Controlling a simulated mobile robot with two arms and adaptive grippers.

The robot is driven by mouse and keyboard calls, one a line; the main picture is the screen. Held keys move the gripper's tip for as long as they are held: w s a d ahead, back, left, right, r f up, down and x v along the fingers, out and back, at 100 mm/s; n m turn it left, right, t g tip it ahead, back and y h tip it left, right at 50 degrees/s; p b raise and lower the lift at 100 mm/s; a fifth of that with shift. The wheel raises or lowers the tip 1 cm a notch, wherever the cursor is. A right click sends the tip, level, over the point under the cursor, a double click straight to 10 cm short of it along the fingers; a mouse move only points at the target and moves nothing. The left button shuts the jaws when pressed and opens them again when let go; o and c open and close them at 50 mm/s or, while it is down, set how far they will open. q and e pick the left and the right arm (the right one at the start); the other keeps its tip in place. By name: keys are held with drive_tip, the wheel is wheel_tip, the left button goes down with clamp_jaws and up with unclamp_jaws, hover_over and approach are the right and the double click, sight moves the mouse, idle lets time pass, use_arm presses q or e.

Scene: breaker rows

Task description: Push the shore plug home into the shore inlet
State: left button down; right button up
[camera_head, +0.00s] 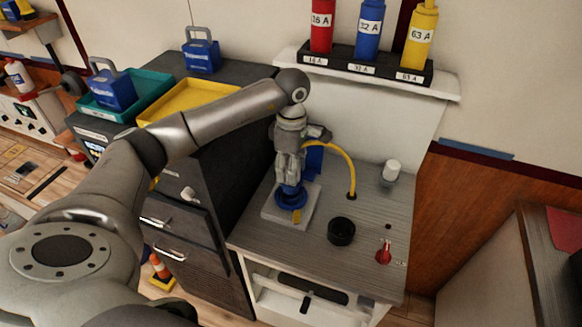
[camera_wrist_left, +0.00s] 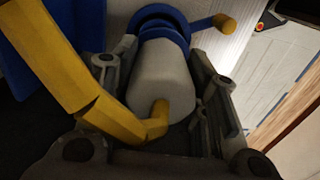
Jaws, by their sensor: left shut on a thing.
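My left gripper (camera_head: 289,176) points down over the blue shore inlet (camera_head: 291,197), which sits on a pale square plate (camera_head: 272,216) on the grey worktop. It is shut on the shore plug (camera_wrist_left: 160,77), a pale grey cylinder between the fingers in the left wrist view. The plug's far end meets blue rings (camera_wrist_left: 160,18); I cannot tell how deep it sits. A yellow cable (camera_head: 342,156) runs from the plug to the worktop. A blue lever with a yellow knob (camera_wrist_left: 225,22) sticks out beside the rings. My right gripper is not in view.
A black round cap (camera_head: 341,231), a red knob (camera_head: 384,252) and a white cylinder (camera_head: 391,170) stand on the worktop (camera_head: 322,262). Red, blue and yellow plugs stand in a labelled rack (camera_head: 365,66) behind. Trays and blue lock-shaped blocks (camera_head: 201,54) stand at left.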

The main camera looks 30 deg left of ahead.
sight(288, 190)
use_arm(q)
drive_tip(key=shift+f+b, duration=0.65)
drive_tip(key=shift+f, duration=0.05)
drive_tip(key=shift+s+d+f+b, duration=0.15)
drive_tip(key=shift+f+b, duration=0.2)
drive_tip(key=shift+f, duration=0.05)
drive_tip(key=shift+s+d+f+b, duration=0.1)
drive_tip(key=shift+f+b, duration=0.2)
drive_tip(key=shift+f, duration=0.05)
idle(0.4)
drive_tip(key=shift+r+p, duration=0.35)
drive_tip(key=shift+r, duration=0.2)
drive_tip(key=shift+w+a+r, duration=0.15)
drive_tip(key=shift+r, duration=0.15)
drive_tip(key=shift+a, duration=0.1)
drive_tip(key=shift+w+r, duration=0.1)
idle(1.6)
drive_tip(key=shift+s+d+f+b, duration=0.2)
drive_tip(key=shift+f+b, duration=0.45)
drive_tip(key=shift+b, duration=0.15)
